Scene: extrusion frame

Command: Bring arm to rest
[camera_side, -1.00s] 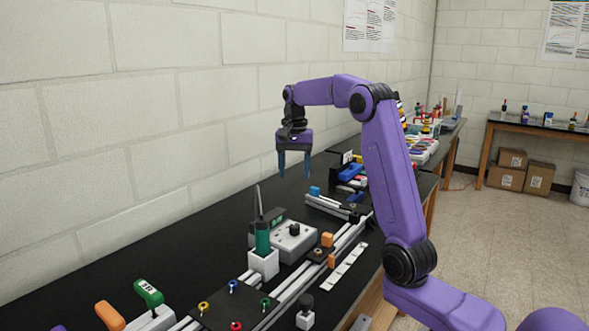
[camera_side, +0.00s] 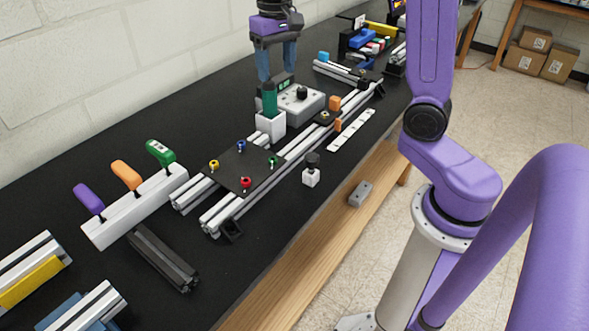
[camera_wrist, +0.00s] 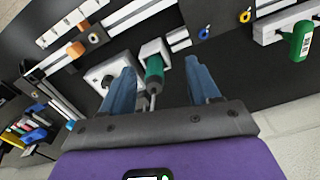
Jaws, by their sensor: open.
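My gripper (camera_side: 276,72) hangs pointing down over the bench, with its two blue fingers apart and nothing held between them. In the side view it appears just behind and above a green-handled driver (camera_side: 270,99), which stands in a white holder block (camera_side: 271,125). The wrist view shows the two blue fingers (camera_wrist: 160,82) apart, with the green driver handle (camera_wrist: 154,69) and its thin shaft seen between them. I cannot tell the exact gap between the fingers and the shaft. The upper arm is cut off by the top of the side view.
A grey box with a knob (camera_side: 303,103) stands beside the driver. Aluminium rails carry a black plate (camera_side: 230,170) with coloured knobs. A white rack (camera_side: 135,208) holds purple, orange and green handles. A dark bar (camera_side: 163,260) lies at the front. Bare bench lies left of the rails.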

